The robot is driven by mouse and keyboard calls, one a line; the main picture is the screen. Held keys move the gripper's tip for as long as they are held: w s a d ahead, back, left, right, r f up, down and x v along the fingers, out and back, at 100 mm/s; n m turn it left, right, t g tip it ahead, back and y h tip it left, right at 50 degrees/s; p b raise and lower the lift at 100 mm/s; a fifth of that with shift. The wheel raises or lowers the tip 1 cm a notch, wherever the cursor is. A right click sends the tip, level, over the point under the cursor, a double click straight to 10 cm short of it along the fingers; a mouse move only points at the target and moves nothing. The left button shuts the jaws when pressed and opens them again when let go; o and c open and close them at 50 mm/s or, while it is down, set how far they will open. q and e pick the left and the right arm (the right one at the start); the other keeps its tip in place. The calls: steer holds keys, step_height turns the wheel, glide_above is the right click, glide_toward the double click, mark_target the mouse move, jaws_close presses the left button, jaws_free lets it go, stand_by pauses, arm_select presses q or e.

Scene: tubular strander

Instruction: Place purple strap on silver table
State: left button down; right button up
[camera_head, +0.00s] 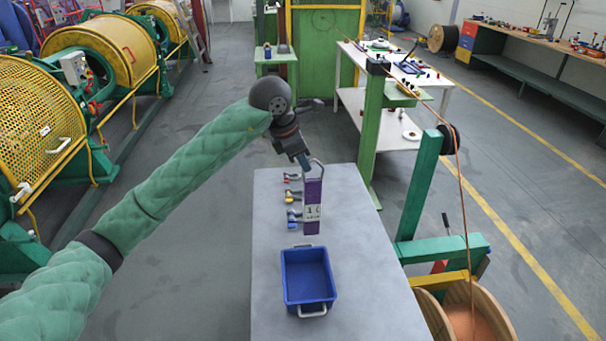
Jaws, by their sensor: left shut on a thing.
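The purple strap (313,192) hangs upright from my left gripper (310,166), with a pale label bearing dark marks on its lower half. My left gripper is shut on the strap near its top, where a metal loop shows. The strap is in front of the silver table (362,250) in the picture; I cannot tell whether its lower end touches the top. My left arm reaches in from the left. My right gripper does not show.
A blue bin (307,277) with metal handles stands on the table's near part. Several small coloured items (292,197) lie left of the strap. A green frame (421,185) with a copper wire and a wooden spool (468,318) stands at the right. The table's right half is clear.

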mark_target(303, 171)
arm_select(q)
steer(key=shift+w+f, duration=0.1)
steer(key=shift+f, duration=0.25)
step_height(303, 171, down, 4)
steer(key=shift+r, duration=0.25)
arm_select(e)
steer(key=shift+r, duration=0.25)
arm_select(q)
steer(key=c, duration=2)
jaws_free()
steer(key=o, duration=0.4)
steer(key=shift+o, duration=0.2)
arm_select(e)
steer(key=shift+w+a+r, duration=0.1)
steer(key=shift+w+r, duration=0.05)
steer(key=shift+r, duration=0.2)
